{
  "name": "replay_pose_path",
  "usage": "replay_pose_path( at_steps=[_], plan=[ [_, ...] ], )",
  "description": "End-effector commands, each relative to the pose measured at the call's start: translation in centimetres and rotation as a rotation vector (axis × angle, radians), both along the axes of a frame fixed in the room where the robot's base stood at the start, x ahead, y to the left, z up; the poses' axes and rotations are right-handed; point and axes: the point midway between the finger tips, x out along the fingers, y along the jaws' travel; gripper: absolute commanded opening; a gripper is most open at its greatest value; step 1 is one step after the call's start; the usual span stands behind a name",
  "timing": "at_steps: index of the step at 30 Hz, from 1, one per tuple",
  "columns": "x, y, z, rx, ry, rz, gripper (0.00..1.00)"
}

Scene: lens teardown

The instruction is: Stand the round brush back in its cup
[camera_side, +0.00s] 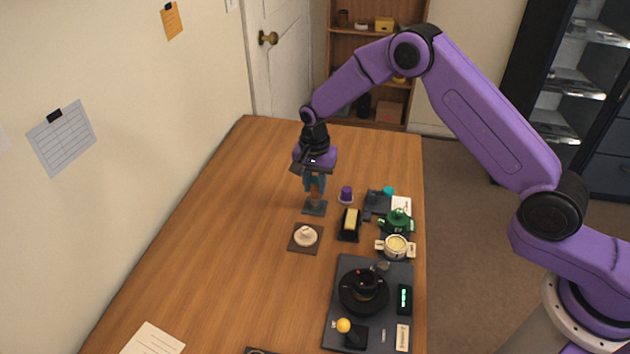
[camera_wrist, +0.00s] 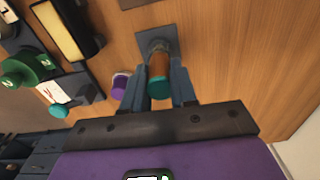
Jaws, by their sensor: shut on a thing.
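The round brush (camera_wrist: 159,67), with a brown body and a teal end, is between the two blue fingers of my gripper (camera_wrist: 159,75) in the wrist view. My gripper is shut on it, teal end toward the wrist. In the side view my gripper (camera_side: 315,182) points down, with the brush roughly upright below it. A small greyish cup (camera_wrist: 158,45) shows at the brush's far end, on a dark square mat (camera_wrist: 143,38). The mat also shows in the side view (camera_side: 309,211). The brush's lower end is hidden, so I cannot tell how deep it sits in the cup.
A purple capsule (camera_side: 346,194) and a black dish with a yellow block (camera_side: 349,224) stand to the right. A pale round item (camera_side: 305,236) lies in front.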

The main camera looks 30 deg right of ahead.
Motion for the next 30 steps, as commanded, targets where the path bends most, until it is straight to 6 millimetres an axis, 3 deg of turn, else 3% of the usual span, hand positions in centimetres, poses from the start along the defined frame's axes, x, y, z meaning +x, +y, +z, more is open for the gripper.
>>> replay_pose_path(
  at_steps=[30],
  plan=[
    [-0.01,0.00,-0.51,-0.001,0.001,0.000,0.00]
  ],
)
